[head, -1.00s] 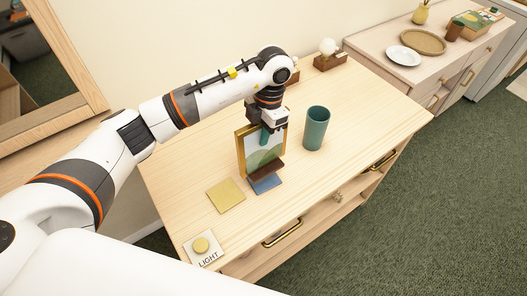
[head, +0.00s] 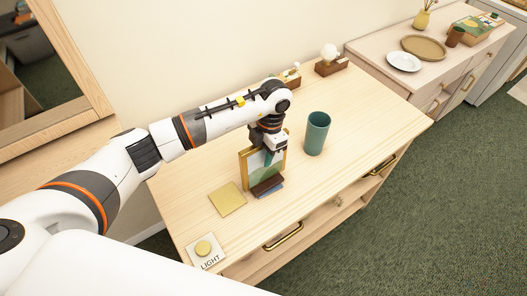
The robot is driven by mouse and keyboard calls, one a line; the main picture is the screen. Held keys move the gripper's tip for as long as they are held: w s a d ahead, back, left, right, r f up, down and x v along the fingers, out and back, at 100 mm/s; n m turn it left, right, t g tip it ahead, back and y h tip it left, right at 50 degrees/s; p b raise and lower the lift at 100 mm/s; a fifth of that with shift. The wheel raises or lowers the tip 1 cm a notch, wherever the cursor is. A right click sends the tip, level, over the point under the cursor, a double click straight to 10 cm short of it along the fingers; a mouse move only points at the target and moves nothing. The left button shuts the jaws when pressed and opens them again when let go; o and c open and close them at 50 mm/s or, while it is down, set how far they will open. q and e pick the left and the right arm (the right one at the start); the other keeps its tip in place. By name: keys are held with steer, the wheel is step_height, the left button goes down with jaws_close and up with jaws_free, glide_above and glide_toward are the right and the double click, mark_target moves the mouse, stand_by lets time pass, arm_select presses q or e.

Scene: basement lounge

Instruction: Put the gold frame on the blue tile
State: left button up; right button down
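The gold frame (head: 260,174) is upright, with a green-and-pale picture and a brown ledge at its foot. My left gripper (head: 270,154) comes down over its top edge and is shut on it. The blue tile (head: 272,193) lies on the wooden cabinet top directly below the frame. Only a strip of the tile shows past the brown ledge; the rest is hidden. I cannot tell whether the frame's foot touches the tile. My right gripper is not in view.
A yellow tile (head: 228,199) lies left of the frame, and a teal cup (head: 317,133) stands to its right. A light switch plate (head: 206,251) is at the front left corner. A lamp on a wooden base (head: 330,66) stands at the back. The cabinet top (head: 365,115) is clear at right.

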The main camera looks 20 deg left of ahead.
arm_select(q)
steer(key=shift+r, duration=0.15)
steer(key=shift+w+r, duration=0.1)
steer(key=shift+r, duration=0.15)
steer(key=r+b, duration=0.1)
steer(key=r, duration=0.2)
steer(key=r+b, duration=0.1)
steer(key=r, duration=0.3)
steer(key=w+d+r+b, duration=0.1)
steer(key=r, duration=0.2)
steer(key=shift+w+r, duration=0.1)
steer(key=shift+r, duration=0.6)
